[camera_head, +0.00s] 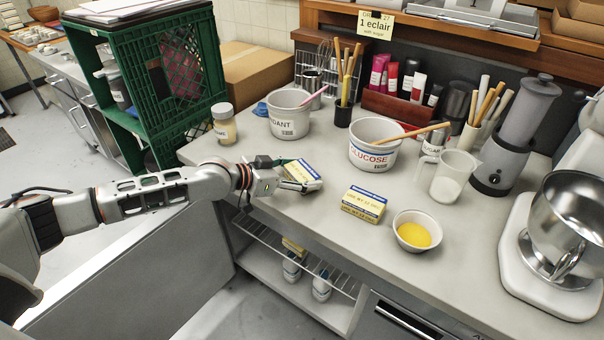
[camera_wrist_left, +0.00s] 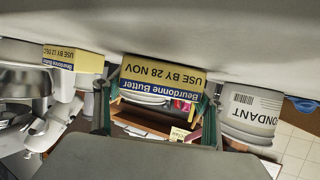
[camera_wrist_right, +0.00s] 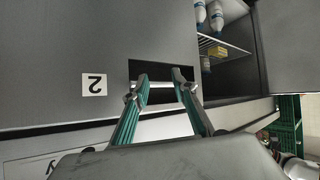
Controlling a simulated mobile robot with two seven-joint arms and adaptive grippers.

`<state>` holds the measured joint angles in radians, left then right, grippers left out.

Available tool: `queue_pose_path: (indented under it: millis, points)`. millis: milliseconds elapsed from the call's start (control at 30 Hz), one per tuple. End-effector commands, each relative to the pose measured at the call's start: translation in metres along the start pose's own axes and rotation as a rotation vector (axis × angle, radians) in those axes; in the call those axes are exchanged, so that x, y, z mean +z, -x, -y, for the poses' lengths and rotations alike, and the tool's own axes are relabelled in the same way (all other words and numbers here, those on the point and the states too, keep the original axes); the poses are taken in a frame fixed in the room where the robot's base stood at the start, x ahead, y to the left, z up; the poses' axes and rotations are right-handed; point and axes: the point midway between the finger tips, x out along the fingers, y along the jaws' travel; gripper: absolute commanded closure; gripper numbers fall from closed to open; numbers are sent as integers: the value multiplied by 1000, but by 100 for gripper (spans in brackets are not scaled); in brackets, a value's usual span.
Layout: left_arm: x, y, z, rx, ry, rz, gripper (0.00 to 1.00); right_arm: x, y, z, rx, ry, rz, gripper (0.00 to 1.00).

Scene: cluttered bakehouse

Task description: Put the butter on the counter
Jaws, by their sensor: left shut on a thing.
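My left gripper (camera_head: 296,183) is shut on a yellow, white and blue butter pack (camera_head: 301,171) at the counter's front edge, left of centre. In the left wrist view this butter (camera_wrist_left: 162,76) sits between the fingers and reads "USE BY 28 NOV". It is at or just above the counter (camera_head: 290,215); I cannot tell if it touches. A second butter pack (camera_head: 363,204), marked 12 Dec, lies on the counter to the right, apart from the gripper. My right gripper (camera_wrist_right: 160,78) is open and empty in front of a dark drawer recess, with a bar between its fingertips.
A bowl of yellow liquid (camera_head: 417,231) stands right of the second butter. Fondant (camera_head: 289,115) and glucose (camera_head: 375,145) tubs stand behind, with a jug (camera_head: 452,176) and mixer (camera_head: 560,235) farther right. Below, a wire shelf (camera_head: 300,262) holds a yellow pack (camera_head: 292,245). Green crates (camera_head: 150,85) stand left.

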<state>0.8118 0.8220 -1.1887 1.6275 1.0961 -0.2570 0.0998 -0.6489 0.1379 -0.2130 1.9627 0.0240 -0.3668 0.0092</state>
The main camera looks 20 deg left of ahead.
Motion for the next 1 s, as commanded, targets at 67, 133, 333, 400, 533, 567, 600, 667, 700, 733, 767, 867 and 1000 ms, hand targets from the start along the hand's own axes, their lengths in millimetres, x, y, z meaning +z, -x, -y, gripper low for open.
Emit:
queue_pose_path:
  millis: [67,133,333,400,533,567,600,667,700,733,767,867,1000]
  points:
    - [-1,-1,0,-1,-1,-5,59,0,0,0,0,0,0,74]
    - [-2,0,0,-1,-2,-5,59,0,0,0,0,0,0,74]
    - [1,-1,0,-1,-1,-4,59,1,-1,0,0,1,0,74]
    - [3,-2,0,0,-1,-2,26,2,-1,0,0,1,0,74]
    - [2,-2,0,0,-1,-2,14,1,-1,0,0,2,0,74]
    - [2,-2,0,0,-1,-2,14,1,-1,0,0,2,0,74]
    - [2,-2,0,0,-1,-2,14,1,-1,0,0,2,0,74]
    - [2,-2,0,0,-1,-2,14,2,-1,0,0,2,0,74]
    - [2,-2,0,0,-1,-2,14,2,-1,0,0,2,1,74]
    - [2,-2,0,0,-1,-2,14,2,-1,0,0,2,1,74]
    - [2,-1,0,0,-1,-2,14,2,-1,0,0,3,1,74]
    - [-2,0,0,0,-1,-3,14,0,0,-1,0,3,1,74]
    - [0,16,1,-2,-1,-1,14,1,0,-1,0,3,2,74]
